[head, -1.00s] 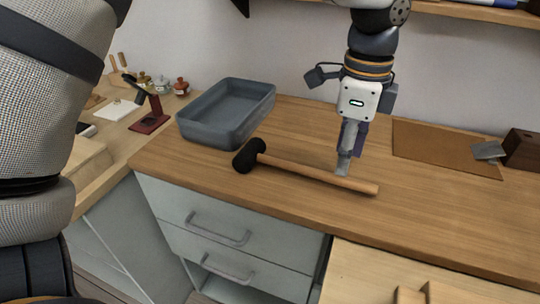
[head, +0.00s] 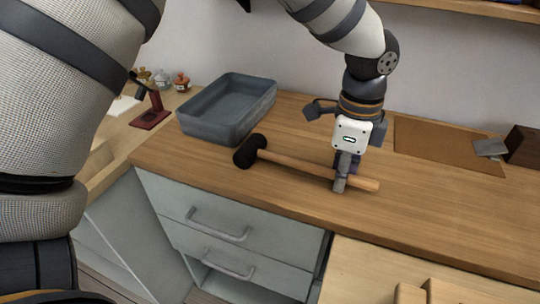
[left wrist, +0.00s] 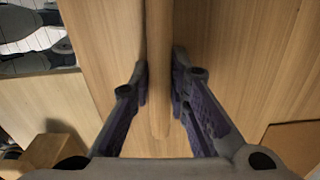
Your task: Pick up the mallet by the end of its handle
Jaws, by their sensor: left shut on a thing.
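The mallet lies on the wooden worktop, with its black head (head: 249,151) to the left and its light wooden handle (head: 296,166) running right. My left gripper (head: 342,181) points down and is shut on the handle close to its right end. A short piece of the handle sticks out past the fingers. In the left wrist view the handle (left wrist: 159,70) runs between the two fingers (left wrist: 159,85), and its rounded end shows near the palm. The mallet appears to rest on the worktop. My right gripper is not in view.
A grey tray (head: 222,123) stands behind the mallet's head. Drawers (head: 223,218) are below the front edge. The worktop's front right is clear.

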